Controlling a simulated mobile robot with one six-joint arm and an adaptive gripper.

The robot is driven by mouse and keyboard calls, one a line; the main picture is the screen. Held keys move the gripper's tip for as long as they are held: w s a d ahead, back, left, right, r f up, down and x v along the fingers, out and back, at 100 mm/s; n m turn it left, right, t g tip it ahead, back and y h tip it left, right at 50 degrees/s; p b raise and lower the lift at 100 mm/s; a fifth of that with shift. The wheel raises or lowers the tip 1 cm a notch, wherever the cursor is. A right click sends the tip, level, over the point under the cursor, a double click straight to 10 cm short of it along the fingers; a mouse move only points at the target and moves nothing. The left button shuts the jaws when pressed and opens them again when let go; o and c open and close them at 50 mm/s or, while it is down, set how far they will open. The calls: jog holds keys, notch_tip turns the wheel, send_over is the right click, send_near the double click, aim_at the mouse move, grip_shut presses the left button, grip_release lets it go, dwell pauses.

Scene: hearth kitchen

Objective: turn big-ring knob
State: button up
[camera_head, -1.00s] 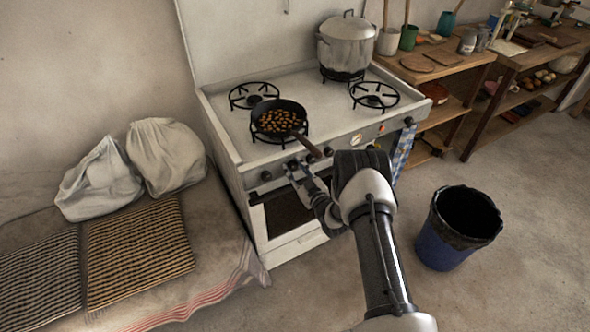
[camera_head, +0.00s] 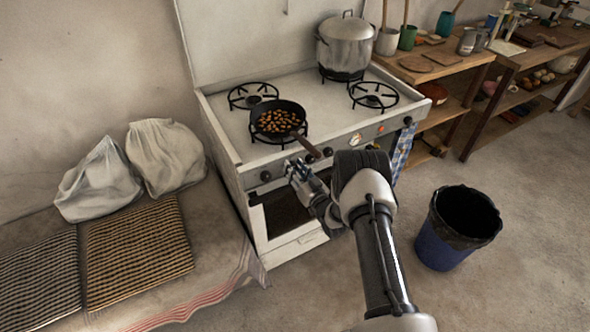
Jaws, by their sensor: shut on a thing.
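The white stove (camera_head: 295,235) has a grey front panel with a row of dark knobs. My gripper (camera_head: 292,165) is at this panel, just right of the leftmost knob (camera_head: 266,176). It is shut on the big-ring knob, which is mostly hidden by the fingers. Another dark knob (camera_head: 328,152) shows to the right of my gripper, and one more (camera_head: 408,121) is at the panel's right end.
A pan (camera_head: 278,118) of brown pieces sits on the front left burner, its handle (camera_head: 308,147) jutting over the panel above my gripper. A lidded pot (camera_head: 346,48) stands at the back. A blue bin (camera_head: 447,243) stands on the floor at right. A cloth-covered bench (camera_head: 215,235) is at left.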

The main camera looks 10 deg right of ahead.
dwell(0.3)
jog(key=o, duration=1)
jog(key=shift+o, duration=0.2)
jog(key=v, duration=1.2)
jog(key=shift+r, duration=0.1)
